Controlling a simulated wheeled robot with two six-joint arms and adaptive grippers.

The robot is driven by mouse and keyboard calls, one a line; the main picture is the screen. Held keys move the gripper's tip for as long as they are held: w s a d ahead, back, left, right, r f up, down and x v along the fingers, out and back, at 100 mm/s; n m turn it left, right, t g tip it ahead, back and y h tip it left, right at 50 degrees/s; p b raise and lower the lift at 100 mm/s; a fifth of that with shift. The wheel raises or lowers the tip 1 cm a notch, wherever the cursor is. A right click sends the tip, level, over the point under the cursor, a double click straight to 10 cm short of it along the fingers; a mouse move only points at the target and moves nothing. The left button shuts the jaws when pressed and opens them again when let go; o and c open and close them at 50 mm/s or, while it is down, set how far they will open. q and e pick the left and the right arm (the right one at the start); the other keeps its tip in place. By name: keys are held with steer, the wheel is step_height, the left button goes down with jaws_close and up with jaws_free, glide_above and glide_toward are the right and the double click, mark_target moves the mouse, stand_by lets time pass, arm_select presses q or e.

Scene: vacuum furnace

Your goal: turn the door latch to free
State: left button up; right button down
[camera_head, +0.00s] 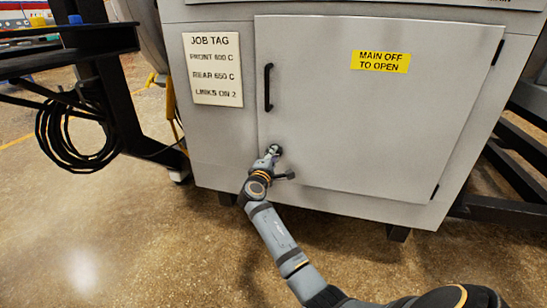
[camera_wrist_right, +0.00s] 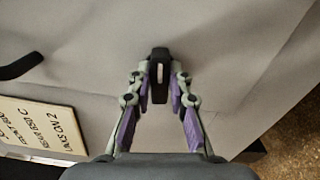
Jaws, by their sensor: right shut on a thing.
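The grey cabinet door (camera_head: 350,130) is shut, with a black bar handle (camera_head: 267,88) on its left side. The small black door latch (camera_wrist_right: 160,72) sits below that handle and is mostly hidden by my gripper in the head view. My right gripper (camera_head: 274,151) is at the latch. In the right wrist view, its two purple-padded fingers (camera_wrist_right: 160,90) are closed on the latch from both sides. A pale stripe shows on the latch's face, pointing along the line of the gripper. My left gripper is not in view.
A job tag (camera_head: 212,69) is on the panel left of the door. A yellow label (camera_head: 380,61) reads "MAIN OFF TO OPEN". A black stand with coiled cable (camera_head: 75,135) is at the left. The floor in front is clear.

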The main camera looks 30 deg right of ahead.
stand_by(0.5)
steer(key=c, duration=1.2)
jaws_free()
steer(key=v, duration=0.7)
steer(key=shift+s+a, duration=0.1)
steer(key=shift+s, duration=0.1)
